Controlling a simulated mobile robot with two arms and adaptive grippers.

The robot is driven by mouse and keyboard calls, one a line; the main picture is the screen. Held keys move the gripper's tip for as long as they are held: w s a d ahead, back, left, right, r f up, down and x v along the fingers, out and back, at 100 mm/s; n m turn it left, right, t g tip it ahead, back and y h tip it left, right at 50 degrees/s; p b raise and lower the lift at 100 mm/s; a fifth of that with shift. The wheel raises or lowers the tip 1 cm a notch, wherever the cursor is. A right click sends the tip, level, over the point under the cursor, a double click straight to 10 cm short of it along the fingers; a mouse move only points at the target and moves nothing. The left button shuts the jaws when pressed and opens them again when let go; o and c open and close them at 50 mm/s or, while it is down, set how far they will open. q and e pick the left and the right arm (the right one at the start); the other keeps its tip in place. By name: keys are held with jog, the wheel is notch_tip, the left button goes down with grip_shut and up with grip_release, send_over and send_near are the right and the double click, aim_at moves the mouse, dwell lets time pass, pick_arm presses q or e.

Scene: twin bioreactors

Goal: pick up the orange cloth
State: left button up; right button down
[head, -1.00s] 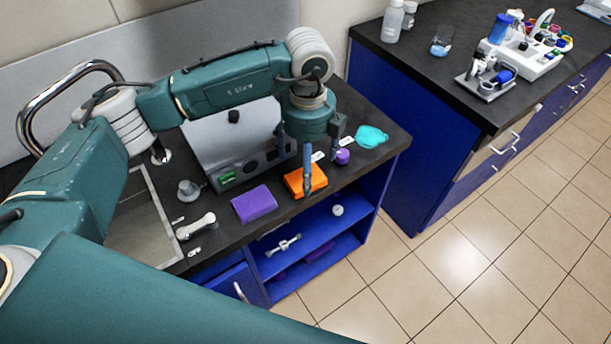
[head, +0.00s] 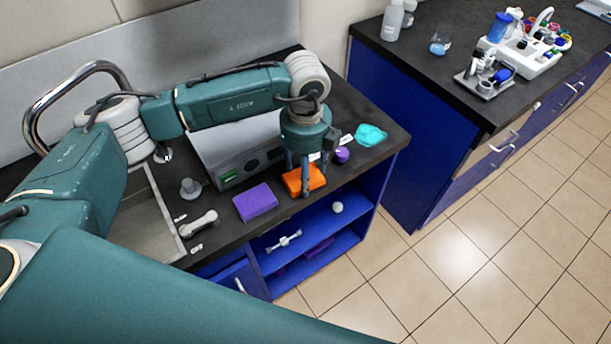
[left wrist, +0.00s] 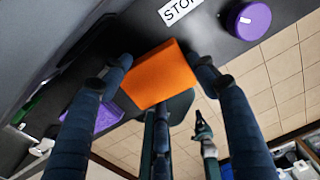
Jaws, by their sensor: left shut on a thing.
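The orange cloth (head: 316,177) is a flat block-like piece near the front edge of the black counter. In the left wrist view the cloth (left wrist: 160,78) lies between the fingertips. My left gripper (head: 305,180) points down over the cloth. In the left wrist view the gripper (left wrist: 160,62) has dark blue fingers on both sides of the cloth, shut on it. The cloth appears still at counter level; I cannot tell whether it touches the counter.
A purple cloth (head: 256,202) lies just left of the orange one. A purple round item (head: 342,155) and a crumpled turquoise item (head: 371,135) lie to the right. A grey device (head: 238,150) stands behind. Open blue shelves (head: 322,225) are below the counter edge.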

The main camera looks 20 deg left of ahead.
pick_arm(q)
jog(key=shift+r, duration=0.55)
notch_tip(320, 180, up, 19)
jog(key=b, duration=0.3)
jog(key=o, duration=0.4)
jog(key=c, duration=0.5)
jog(key=shift+o, duration=0.2)
